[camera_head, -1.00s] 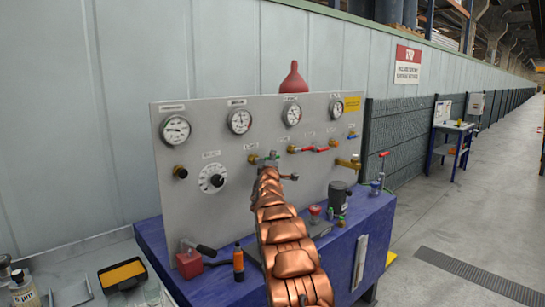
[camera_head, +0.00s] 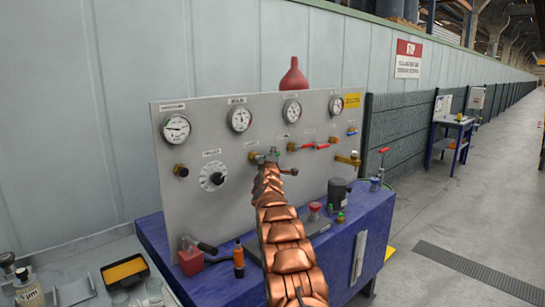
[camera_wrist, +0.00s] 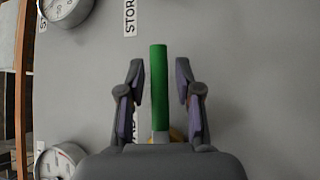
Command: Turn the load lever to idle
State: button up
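A lever with a green sleeve (camera_wrist: 158,85) and a short steel stem stands out from the grey panel (camera_wrist: 250,50) in the wrist view. A label beside it, partly covered by a finger, seems to end in "AD". My gripper (camera_wrist: 159,80) is open, with one finger on each side of the green sleeve and a visible gap on both sides. In the head view my gripper (camera_head: 267,157) is at the middle of the panel, in front of a brass valve fitting, and my arm hides most of the lever there.
A valve with red handles (camera_head: 316,146) and a brass tap (camera_head: 348,160) sit right of my gripper. A black dial (camera_head: 212,177) is to the left, with several gauges above. A dark pot (camera_head: 338,194), red block (camera_head: 190,260) and orange bottle (camera_head: 239,262) stand on the blue bench (camera_head: 345,245).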

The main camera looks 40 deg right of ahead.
grip_shut()
jog(key=shift+s+r, duration=0.1)
dwell(0.6)
